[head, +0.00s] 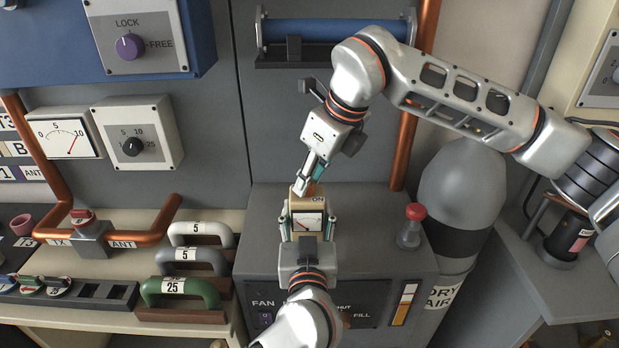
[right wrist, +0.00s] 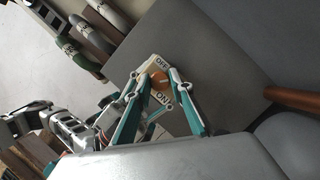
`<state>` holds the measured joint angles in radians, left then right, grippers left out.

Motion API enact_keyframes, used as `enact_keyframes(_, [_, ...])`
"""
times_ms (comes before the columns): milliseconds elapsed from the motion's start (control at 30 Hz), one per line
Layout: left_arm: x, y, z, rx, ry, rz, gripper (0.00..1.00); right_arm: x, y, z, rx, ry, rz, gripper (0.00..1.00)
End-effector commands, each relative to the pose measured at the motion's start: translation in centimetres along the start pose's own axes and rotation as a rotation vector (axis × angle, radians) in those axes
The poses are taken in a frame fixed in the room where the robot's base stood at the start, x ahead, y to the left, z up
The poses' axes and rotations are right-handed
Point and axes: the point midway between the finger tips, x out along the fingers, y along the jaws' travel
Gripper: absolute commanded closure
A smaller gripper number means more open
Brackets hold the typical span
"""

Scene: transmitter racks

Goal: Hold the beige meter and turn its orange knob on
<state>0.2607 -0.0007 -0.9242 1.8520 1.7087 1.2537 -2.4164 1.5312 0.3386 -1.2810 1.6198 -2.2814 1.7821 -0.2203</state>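The beige meter (head: 308,205), with a white dial on its front, is upright above the grey cabinet. My left gripper (head: 308,228) comes from below, with a finger against each side of the meter. My right gripper (head: 307,188) reaches down from above onto the meter's top. In the right wrist view, the orange knob (right wrist: 160,81) lies between the right fingertips (right wrist: 162,73), which look closed on its sides. The labels OFF and ON are on the top face at either side of the knob. The knob's exact setting is too small to read.
The grey cabinet (head: 375,235) has a red-topped lever (head: 411,226) right of the meter. Several coloured handles (head: 180,290) stand on the left. A grey cylinder (head: 462,190) and a copper pipe (head: 403,150) are on the right. A blue roller (head: 330,29) is behind my right arm.

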Motion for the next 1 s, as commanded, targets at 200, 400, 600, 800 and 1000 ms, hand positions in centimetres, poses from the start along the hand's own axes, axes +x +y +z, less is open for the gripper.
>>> enact_keyframes(200, [0.01,0.01,-0.17,0.000,0.003,0.000,0.88,-0.04,-0.01,0.00,0.001,0.000,0.000,1.00])
enact_keyframes(400, [0.01,0.01,-0.16,0.000,0.003,0.000,0.88,-0.09,0.00,0.03,0.024,0.000,-0.012,1.00])
enact_keyframes(600, [0.01,0.00,-0.15,0.000,0.003,0.000,0.88,-0.09,0.05,0.04,0.109,0.001,-0.049,1.00])
enact_keyframes(800, [0.01,-0.01,-0.14,0.001,0.003,0.000,0.88,-0.10,0.18,0.07,0.256,0.000,-0.111,1.00])
enact_keyframes(1000, [0.01,-0.01,-0.13,0.001,0.003,0.000,0.88,-0.07,0.30,0.15,0.428,0.000,-0.182,1.00])
